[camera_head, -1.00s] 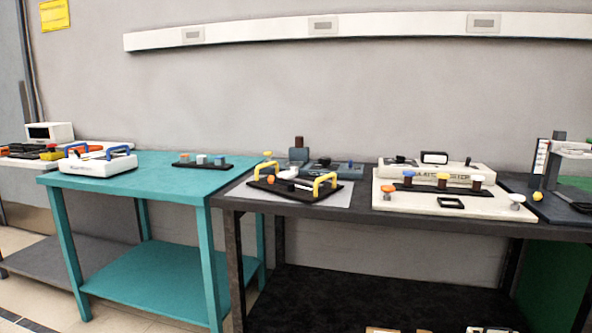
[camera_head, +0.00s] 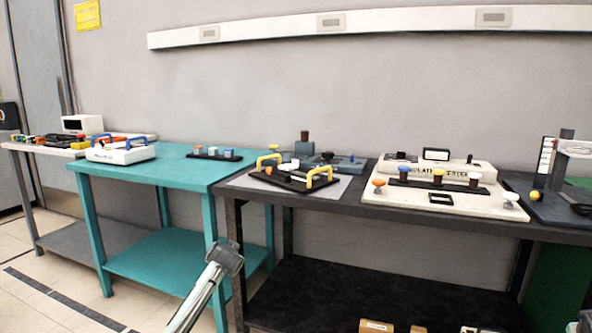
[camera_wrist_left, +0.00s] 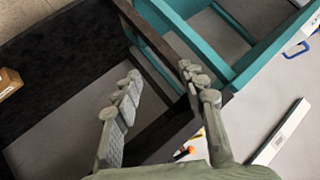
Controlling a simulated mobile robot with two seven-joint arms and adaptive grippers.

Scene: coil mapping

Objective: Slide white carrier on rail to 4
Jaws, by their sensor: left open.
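A black device with yellow handles (camera_head: 292,178) sits on a grey mat on the dark table, with a white piece (camera_head: 288,175) across its middle. I cannot tell whether this is the white carrier; no number 4 is readable. A dark rail with several small blocks (camera_head: 214,154) lies on the teal table. My left arm enters the head view from below, with its grey end in front of the tables; its fingers are not clear there. In the left wrist view my left gripper (camera_wrist_left: 160,76) is open and empty, its fingers apart over the dark table's frame.
The dark table (camera_head: 300,199) also bears a cream panel with coloured knobs (camera_head: 440,199). The teal table (camera_head: 170,168) bears a white box with blue handles (camera_head: 121,152). A white trunking strip (camera_head: 370,22) runs along the wall. Small boxes lie low at the front.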

